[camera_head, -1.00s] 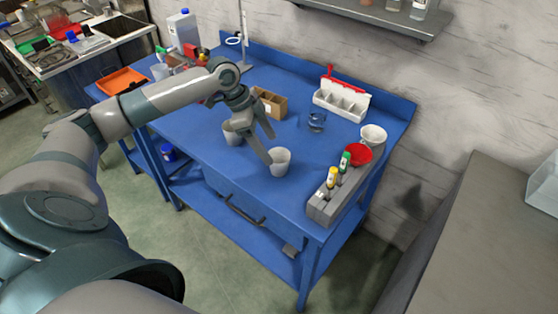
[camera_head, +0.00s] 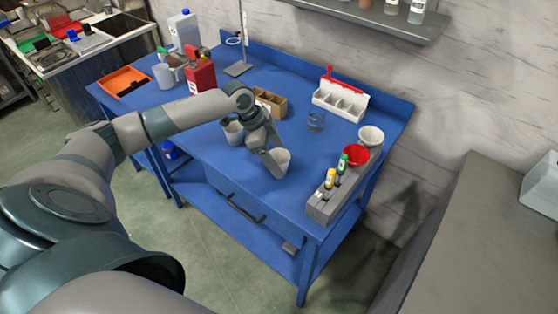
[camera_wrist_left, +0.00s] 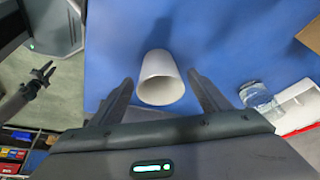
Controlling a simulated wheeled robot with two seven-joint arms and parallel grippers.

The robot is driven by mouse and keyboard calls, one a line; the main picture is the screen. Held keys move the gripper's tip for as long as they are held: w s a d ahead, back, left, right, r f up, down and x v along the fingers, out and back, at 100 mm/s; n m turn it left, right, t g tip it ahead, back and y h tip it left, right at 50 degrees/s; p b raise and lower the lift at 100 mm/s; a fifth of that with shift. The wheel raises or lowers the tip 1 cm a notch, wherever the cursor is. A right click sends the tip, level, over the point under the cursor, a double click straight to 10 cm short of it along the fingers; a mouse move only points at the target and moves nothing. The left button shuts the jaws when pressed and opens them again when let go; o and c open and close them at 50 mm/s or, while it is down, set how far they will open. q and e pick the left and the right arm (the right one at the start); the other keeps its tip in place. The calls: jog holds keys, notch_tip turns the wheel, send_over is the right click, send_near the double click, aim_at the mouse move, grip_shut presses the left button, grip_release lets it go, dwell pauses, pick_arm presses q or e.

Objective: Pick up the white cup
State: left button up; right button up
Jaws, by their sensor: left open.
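A white cup (camera_head: 282,157) stands on the blue workbench (camera_head: 228,168) near its front edge. My left gripper (camera_head: 268,150) is open, low over the bench beside this cup. In the left wrist view the white cup (camera_wrist_left: 161,78) appears ahead of and between the two spread fingers, with no visible contact.
A grey rack with capped bottles (camera_head: 328,195) stands right of the cup. Beyond are a red bowl (camera_head: 355,155), a white bowl (camera_head: 371,136), a clear glass (camera_head: 316,121) and a cardboard box (camera_head: 272,103). The bench's front edge is close.

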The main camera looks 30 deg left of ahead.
aim_at(280, 151)
pick_arm(q)
jog(key=shift+w+d+f, duration=0.1)
jog(key=shift+d+f, duration=0.1)
jog(key=shift+f, duration=0.4)
jog(key=c, duration=1.1)
jog(key=shift+o, duration=0.2)
jog(key=shift+r+b, duration=0.5)
jog(key=shift+r, duration=0.35)
jog(key=shift+d+r+b, duration=0.2)
jog(key=shift+r+b, duration=0.4)
jog(key=shift+r, duration=0.65)
jog(key=s+d+r+b, duration=0.2)
jog(key=s+d+r, duration=0.2)
jog(key=d+r, duration=0.3)
jog(key=d, duration=0.3)
jog(key=shift+d+b, duration=0.3)
